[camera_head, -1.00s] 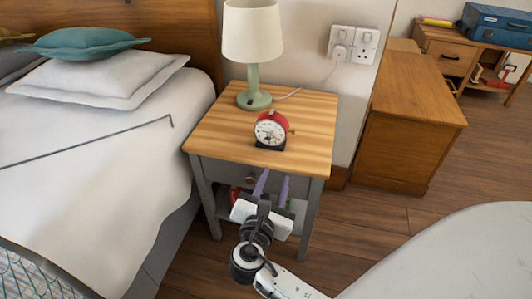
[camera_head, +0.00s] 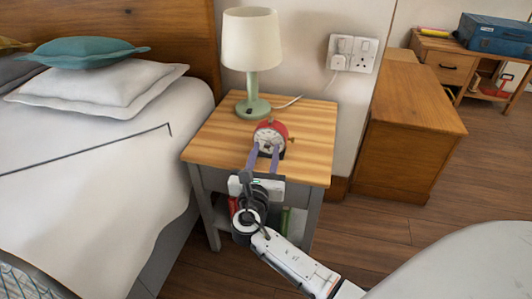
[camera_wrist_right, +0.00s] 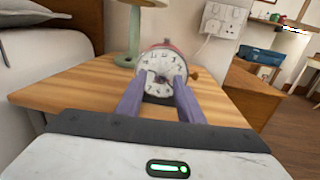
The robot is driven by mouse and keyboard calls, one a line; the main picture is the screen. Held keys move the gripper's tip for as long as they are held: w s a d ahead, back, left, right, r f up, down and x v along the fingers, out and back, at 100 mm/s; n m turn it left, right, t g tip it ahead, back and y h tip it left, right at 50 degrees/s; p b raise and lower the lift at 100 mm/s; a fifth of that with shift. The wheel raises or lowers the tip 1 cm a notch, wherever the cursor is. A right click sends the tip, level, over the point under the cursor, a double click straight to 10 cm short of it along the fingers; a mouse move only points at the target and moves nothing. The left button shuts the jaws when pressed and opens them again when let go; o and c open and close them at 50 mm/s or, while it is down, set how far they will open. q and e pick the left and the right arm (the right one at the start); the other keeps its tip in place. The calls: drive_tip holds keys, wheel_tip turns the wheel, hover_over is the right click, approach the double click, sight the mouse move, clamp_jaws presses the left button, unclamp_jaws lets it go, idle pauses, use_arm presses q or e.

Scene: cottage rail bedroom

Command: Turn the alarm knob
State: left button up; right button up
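A red alarm clock (camera_head: 271,132) with a white dial stands on the wooden nightstand (camera_head: 205,139). It also shows in the right wrist view (camera_wrist_right: 159,61), straight ahead of the fingers. A small brownish knob (camera_wrist_right: 194,76) sticks out from the clock's right side. My right gripper (camera_head: 264,153) is open, its two purple fingers apart and pointing at the clock's front. In the right wrist view the fingertips (camera_wrist_right: 158,86) overlap the lower dial, with nothing held between them; I cannot tell whether they touch the clock. My left gripper is not in view.
A lamp with a green base (camera_head: 253,105) stands behind the clock, its cord running right to a wall socket (camera_head: 352,53). The bed (camera_head: 80,180) is on the left. A wooden cabinet (camera_head: 410,130) stands on the right. The nightstand top beside the clock is clear.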

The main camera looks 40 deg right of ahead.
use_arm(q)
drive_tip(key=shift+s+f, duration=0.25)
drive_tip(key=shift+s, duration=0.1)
use_arm(e)
drive_tip(key=shift+w+d, duration=0.2)
drive_tip(key=shift+d, duration=0.05)
clamp_jaws()
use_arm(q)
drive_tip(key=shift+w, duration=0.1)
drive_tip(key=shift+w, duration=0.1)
